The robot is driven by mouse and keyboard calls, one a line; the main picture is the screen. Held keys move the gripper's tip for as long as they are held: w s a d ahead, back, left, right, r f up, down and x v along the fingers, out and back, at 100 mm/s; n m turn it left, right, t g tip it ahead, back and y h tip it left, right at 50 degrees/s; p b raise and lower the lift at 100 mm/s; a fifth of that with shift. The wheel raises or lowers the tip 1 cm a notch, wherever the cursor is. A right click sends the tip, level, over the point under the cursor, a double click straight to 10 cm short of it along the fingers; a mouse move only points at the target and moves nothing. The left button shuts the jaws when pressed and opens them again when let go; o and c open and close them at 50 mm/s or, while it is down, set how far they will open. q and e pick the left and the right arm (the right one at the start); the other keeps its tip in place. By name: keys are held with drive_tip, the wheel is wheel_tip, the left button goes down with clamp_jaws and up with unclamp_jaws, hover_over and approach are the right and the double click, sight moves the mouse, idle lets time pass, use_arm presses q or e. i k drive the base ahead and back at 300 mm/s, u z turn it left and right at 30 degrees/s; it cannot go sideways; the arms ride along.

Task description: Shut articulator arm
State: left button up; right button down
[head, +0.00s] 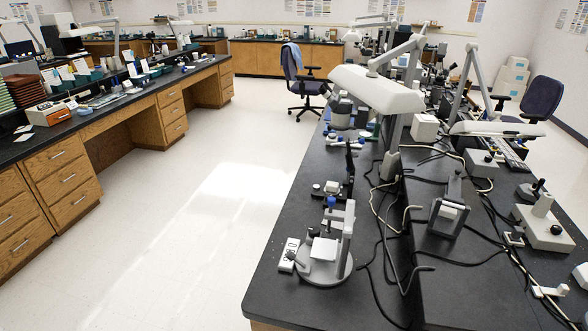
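A dark upright frame with a white block inside (449,208) stands on the raised right part of the black bench. It looks like an articulator, but I cannot be sure, nor tell whether its arm is open or shut. Nearer, a grey device with a round base (325,272), an upright post and a blue-topped rod stands by the bench's front left edge. A smaller black device with an upright arm (348,172) and white parts stands behind it. Neither of my grippers is in view.
The black bench (285,205) carries loose cables (390,265), a small white box (289,254) and a large white lamp (375,90) overhanging it. More devices stand at the right. The floor (190,230) left of the bench is clear. A blue chair (300,75) stands farther back.

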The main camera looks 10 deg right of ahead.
sight(349, 156)
drive_tip(key=u, duration=0.45)
drive_tip(key=k, duration=0.65)
drive_tip(key=u, duration=0.75)
drive_tip(key=i, duration=1.9)
drive_tip(key=z, duration=0.45)
drive_tip(key=i, duration=1.25)
drive_tip(key=z, duration=1.55)
drive_tip(key=i, duration=0.85)
drive_tip(key=z, duration=0.9)
